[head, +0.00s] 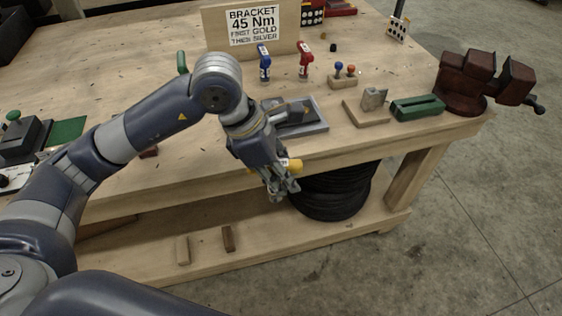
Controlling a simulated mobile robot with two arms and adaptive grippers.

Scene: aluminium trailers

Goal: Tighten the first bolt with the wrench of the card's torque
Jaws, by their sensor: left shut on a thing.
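The card (252,25) on an upright wooden board reads "BRACKET 45 Nm FIRST GOLD THEN SILVER". My left gripper (282,188) is in front of the bench's front edge, pointing down. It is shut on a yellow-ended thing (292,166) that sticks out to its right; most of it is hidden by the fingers. A blue-topped tool (264,64) and a red-topped tool (305,62) stand upright before the card. A grey metal bracket (374,99) stands on a wooden block (366,115); its bolts are too small to tell. My right gripper is not in view.
A grey tray (317,128) with a dark plate lies behind my left gripper. A small stand (346,82) has blue and red knobs. Black tires (335,195) sit on the lower shelf.

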